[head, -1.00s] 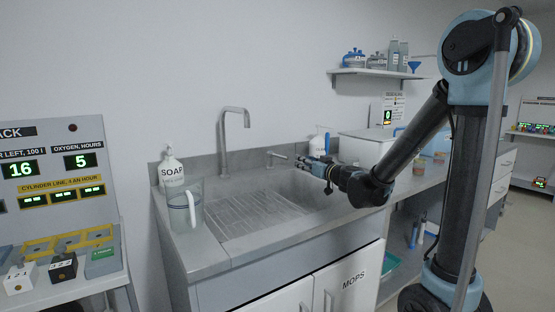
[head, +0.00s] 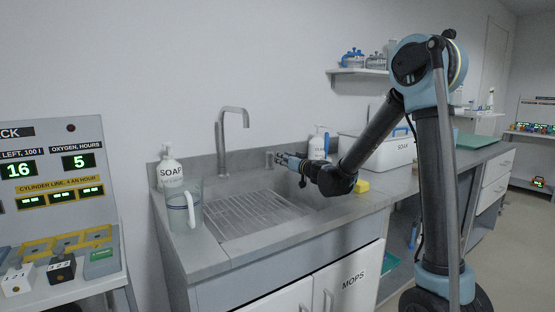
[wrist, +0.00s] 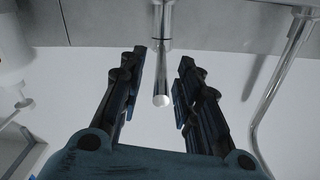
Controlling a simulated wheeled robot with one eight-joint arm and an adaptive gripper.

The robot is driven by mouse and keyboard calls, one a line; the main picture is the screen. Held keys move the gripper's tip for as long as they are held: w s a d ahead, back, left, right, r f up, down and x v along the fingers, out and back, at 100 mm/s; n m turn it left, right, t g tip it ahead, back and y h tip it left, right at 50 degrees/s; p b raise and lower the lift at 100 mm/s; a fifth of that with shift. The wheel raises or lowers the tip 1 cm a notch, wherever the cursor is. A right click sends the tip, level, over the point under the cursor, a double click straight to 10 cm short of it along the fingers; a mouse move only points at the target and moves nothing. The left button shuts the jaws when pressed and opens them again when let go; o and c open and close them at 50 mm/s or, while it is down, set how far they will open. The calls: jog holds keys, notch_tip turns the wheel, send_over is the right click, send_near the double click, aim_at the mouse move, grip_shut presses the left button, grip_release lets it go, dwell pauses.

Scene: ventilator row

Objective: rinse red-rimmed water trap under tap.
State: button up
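My gripper (head: 279,159) is at the back of the sink, right of the tap's tall curved spout (head: 233,112). In the wrist view its fingers (wrist: 161,95) are open, with the tap's metal lever (wrist: 161,99) in the gap between them; I see no clear contact. The spout also shows in the wrist view (wrist: 276,85), at the right. No water shows from the spout. The ribbed metal sink (head: 255,213) looks empty where visible; its right part is partly hidden by my arm. I cannot see a red-rimmed water trap in either view.
A soap bottle (head: 170,171) and a clear jug (head: 187,209) stand left of the sink. A white spray bottle (head: 317,145), a yellow sponge (head: 362,186) and a white SOAK tub (head: 392,152) are to the right. A wall shelf (head: 358,72) holds jars.

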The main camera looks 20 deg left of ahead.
jog(key=shift+x, duration=2.55)
jog(key=shift+c, duration=0.2)
